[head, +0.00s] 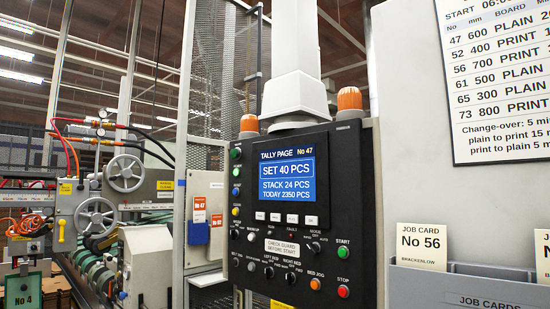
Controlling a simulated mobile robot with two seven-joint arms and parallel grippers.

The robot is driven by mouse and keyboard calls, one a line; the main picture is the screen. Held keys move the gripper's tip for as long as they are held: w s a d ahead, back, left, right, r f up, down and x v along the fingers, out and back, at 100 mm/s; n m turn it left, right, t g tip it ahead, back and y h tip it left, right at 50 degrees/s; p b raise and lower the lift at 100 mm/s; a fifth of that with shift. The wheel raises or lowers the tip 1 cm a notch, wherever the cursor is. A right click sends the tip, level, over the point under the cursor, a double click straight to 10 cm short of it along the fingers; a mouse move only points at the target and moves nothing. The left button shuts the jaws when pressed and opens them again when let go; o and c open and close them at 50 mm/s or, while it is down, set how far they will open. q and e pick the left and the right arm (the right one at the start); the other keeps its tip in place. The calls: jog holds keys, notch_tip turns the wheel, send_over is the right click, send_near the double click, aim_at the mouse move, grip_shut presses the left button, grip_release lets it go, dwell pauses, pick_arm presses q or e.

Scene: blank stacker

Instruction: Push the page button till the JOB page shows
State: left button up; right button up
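A black control panel (335,190) stands in the middle of the head view. Its blue screen (286,180) is headed "TALLY PAGE No 47" and reads SET 40 PCS, STACK 24 PCS, TODAY 2350 PCS. A row of small white buttons (293,219) sits just below the screen; their labels are too small to read, so I cannot tell which is the page button. Coloured buttons run down the panel's left edge. Neither of my grippers is in view.
Lower on the panel are knobs, a green START button (342,252) and a red STOP button (343,291). A grey job card rack (465,287) with card No 56 (421,246) stands at right. A board list (500,80) hangs above. Machine handwheels (124,173) are at left.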

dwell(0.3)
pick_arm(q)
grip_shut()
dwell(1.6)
